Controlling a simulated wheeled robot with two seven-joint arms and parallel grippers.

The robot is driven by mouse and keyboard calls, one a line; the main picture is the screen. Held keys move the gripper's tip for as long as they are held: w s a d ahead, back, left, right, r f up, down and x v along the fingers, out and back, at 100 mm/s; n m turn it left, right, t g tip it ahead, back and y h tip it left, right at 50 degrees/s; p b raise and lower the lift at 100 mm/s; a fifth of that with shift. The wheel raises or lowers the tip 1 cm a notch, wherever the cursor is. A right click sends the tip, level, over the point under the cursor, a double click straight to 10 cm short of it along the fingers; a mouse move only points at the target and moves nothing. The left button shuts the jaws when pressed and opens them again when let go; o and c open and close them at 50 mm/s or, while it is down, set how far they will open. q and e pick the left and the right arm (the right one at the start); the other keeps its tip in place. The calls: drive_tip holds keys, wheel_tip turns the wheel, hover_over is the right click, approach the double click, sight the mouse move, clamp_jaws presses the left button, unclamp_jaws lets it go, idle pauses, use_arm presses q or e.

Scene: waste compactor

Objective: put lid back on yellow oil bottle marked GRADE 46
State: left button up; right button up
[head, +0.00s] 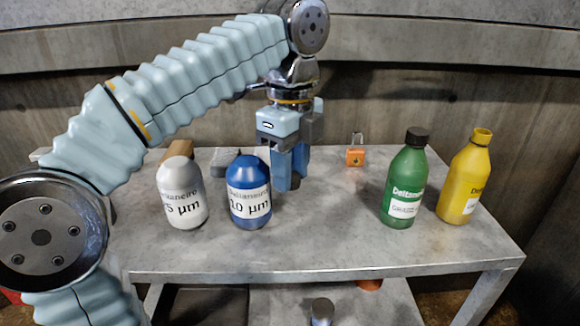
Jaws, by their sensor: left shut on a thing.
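The yellow bottle (464,178) stands upright at the right of the table, with a bare yellow neck and no dark lid on it. Its label is turned partly away, so the grade is not readable. My left gripper (290,180) points down over the table behind the blue bottle, well left of the yellow bottle. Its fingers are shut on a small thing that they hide. I cannot make out a loose lid anywhere. My right gripper is not in view.
A green bottle (405,180) with a black lid stands just left of the yellow one. A white bottle (181,195) and a blue bottle (248,193) stand at the left. An orange padlock (355,154) sits at the back. The table (330,225) is clear in the middle.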

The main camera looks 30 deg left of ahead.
use_arm(q)
drive_tip(key=shift+s+d+r, duration=0.3)
drive_tip(key=shift+s+d, duration=0.05)
drive_tip(key=shift+s, duration=0.2)
drive_tip(key=shift+s+d+r, duration=0.3)
drive_tip(key=shift+s+d, duration=0.05)
drive_tip(key=shift+s, duration=0.25)
drive_tip(key=shift+s+d+r, duration=0.3)
drive_tip(key=shift+s+d, duration=0.05)
drive_tip(key=shift+s, duration=0.2)
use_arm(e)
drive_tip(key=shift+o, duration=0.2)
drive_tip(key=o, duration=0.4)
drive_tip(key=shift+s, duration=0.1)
